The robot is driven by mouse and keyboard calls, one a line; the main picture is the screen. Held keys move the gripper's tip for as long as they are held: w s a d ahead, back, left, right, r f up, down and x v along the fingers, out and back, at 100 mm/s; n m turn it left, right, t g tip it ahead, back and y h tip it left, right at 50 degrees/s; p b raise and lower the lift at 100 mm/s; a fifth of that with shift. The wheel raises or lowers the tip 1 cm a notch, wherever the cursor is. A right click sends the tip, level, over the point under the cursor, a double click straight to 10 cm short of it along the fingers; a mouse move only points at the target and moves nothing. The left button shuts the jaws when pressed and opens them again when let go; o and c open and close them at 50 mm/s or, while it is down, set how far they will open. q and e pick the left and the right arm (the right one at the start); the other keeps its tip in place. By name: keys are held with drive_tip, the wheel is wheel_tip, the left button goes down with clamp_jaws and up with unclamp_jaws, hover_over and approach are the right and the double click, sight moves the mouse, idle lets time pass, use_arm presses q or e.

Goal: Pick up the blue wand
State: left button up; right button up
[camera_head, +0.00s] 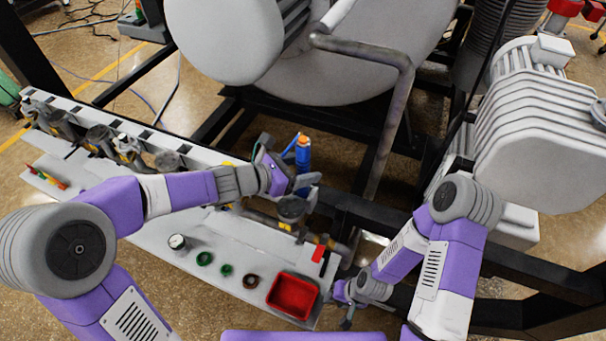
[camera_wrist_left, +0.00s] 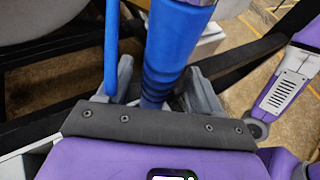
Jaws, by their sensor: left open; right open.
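The blue wand (camera_head: 303,153) stands upright with an orange top, above the grey shelf beside the furnace. My left gripper (camera_head: 291,163) is open around it. In the left wrist view the wand's thick blue body with its ribbed lower part (camera_wrist_left: 165,60) stands between the two open fingers (camera_wrist_left: 158,88). A thin blue tube (camera_wrist_left: 111,45) runs beside the wand, near the left finger. Whether either finger touches the wand cannot be told. My right gripper (camera_head: 347,308) is low by the shelf's right end, open and empty.
The shelf (camera_head: 222,266) holds a red tray (camera_head: 292,296), a gauge (camera_head: 177,241), several small rings and a red marker-like piece (camera_head: 320,253). Dark holders line its back edge. The large grey furnace body (camera_head: 350,80) and black frame bars stand close behind the wand.

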use_arm(q)
drive_tip(key=shift+x, duration=1.2)
use_arm(e)
drive_tip(key=shift+f, duration=0.3)
use_arm(q)
drive_tip(key=shift+w, duration=0.1)
clamp_jaws()
use_arm(e)
drive_tip(key=shift+w, duration=0.1)
use_arm(q)
drive_tip(key=shift+r, duration=0.2)
